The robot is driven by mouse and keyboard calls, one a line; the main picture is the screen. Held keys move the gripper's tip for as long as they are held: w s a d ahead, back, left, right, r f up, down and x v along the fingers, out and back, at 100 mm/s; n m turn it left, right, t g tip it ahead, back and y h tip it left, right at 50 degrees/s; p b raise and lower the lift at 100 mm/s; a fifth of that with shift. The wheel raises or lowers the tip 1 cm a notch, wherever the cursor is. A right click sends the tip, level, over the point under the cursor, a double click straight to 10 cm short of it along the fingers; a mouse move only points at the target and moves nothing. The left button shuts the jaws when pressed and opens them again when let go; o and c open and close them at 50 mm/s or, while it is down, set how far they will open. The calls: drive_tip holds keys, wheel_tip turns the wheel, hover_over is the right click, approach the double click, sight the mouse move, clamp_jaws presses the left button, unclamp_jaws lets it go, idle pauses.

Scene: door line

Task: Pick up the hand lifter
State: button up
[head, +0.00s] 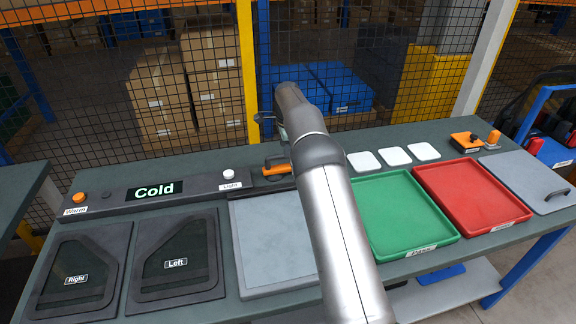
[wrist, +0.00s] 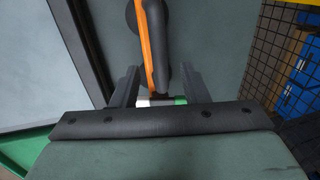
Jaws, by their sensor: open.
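The hand lifter (head: 276,170), with an orange handle and black parts, lies on the bench's back ledge, just left of my arm in the head view. In the wrist view its orange and black handle (wrist: 150,45) runs down between the fingers of my gripper (wrist: 157,88). The fingers are apart, one on each side of the handle, with a gap showing on both sides. Whether a finger touches it I cannot tell. In the head view my arm hides most of the gripper.
Left on the bench are two dark panels marked Right (head: 77,270) and Left (head: 176,250) and a Cold display (head: 155,191). A grey panel (head: 265,245), green tray (head: 400,210) and red tray (head: 470,195) lie rightward. A mesh fence (head: 330,45) stands behind.

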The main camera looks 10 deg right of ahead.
sight(274, 173)
drive_tip(key=shift+w+a+f+p, duration=0.15)
drive_tip(key=shift+f+p, duration=0.15)
drive_tip(key=shift+f, duration=0.6)
drive_tip(key=shift+w+a+f+p, duration=0.1)
drive_tip(key=shift+w+f+p, duration=0.2)
drive_tip(key=shift+f, duration=0.65)
drive_tip(key=shift+w+a+f+p, duration=0.1)
drive_tip(key=shift+f+p, duration=0.25)
drive_tip(key=shift+f, duration=0.55)
drive_tip(key=shift+r, duration=0.1)
clamp_jaws()
